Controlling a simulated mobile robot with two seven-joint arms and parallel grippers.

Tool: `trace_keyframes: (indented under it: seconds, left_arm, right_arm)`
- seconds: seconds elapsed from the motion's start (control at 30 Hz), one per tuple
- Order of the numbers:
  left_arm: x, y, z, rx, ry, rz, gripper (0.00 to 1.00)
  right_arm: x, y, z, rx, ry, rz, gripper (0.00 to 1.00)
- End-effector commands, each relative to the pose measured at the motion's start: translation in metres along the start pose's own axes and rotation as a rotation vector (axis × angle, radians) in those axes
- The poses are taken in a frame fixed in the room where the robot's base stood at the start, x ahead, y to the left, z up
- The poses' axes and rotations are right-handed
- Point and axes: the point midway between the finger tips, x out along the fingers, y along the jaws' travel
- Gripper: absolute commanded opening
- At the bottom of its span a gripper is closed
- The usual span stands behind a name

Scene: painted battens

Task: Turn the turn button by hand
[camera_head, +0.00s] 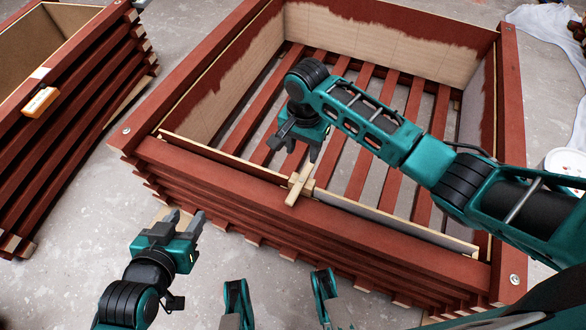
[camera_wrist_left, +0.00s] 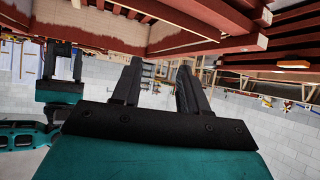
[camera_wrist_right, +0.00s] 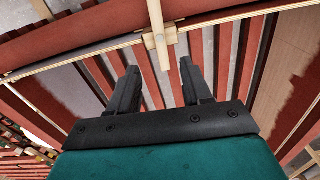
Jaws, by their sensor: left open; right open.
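The turn button (camera_head: 298,188) is a pale bare-wood strip on the top front edge of the large red slatted crate (camera_head: 220,186). It lies across the rim, with a small pale block crossing it at its middle. In the right wrist view the turn button (camera_wrist_right: 157,28) points in toward my fingers. My right gripper (camera_head: 303,153) is above and just behind it, inside the rim, open with nothing held. Whether a finger touches the wood cannot be told. My left gripper (camera_head: 186,216) is open and empty, outside the crate at the front left.
A second red slatted crate (camera_head: 68,110) stands at the left, with an orange-and-white tool (camera_head: 40,101) on its side. The large crate's slatted inside is empty apart from my right arm. White cloth (camera_head: 545,25) and a white bucket (camera_head: 568,162) are at the right. Concrete floor lies between the crates.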

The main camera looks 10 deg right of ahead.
Motion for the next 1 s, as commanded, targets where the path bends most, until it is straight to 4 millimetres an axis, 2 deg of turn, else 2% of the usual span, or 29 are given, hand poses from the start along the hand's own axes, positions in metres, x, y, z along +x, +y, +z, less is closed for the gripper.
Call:
trace_keyframes:
  seconds: [0.17,0.27,0.47,0.7,0.83,1.0]
  left_arm:
    - [0.002,0.002,0.008,-0.003,-0.006,0.004,0.44]
    - [0.005,0.003,0.017,-0.005,-0.014,0.007,0.44]
    - [0.016,0.008,0.034,-0.019,-0.032,0.016,0.44]
    - [0.023,0.015,0.032,-0.025,-0.016,0.035,0.44]
    - [0.026,0.017,0.032,-0.023,-0.015,0.042,0.44]
    - [0.026,0.018,0.029,-0.021,-0.011,0.045,0.44]
  right_arm:
    - [0.008,0.001,-0.002,0.011,0.000,0.013,0.49]
    - [0.024,0.001,-0.002,0.010,0.000,0.012,0.49]
    - [0.067,0.002,-0.001,0.009,0.000,0.012,0.49]
    - [0.110,0.002,-0.002,0.009,0.001,0.010,0.49]
    - [0.123,0.002,-0.001,0.008,0.001,0.009,0.49]
    - [0.128,0.001,-0.001,0.007,0.001,0.008,0.49]
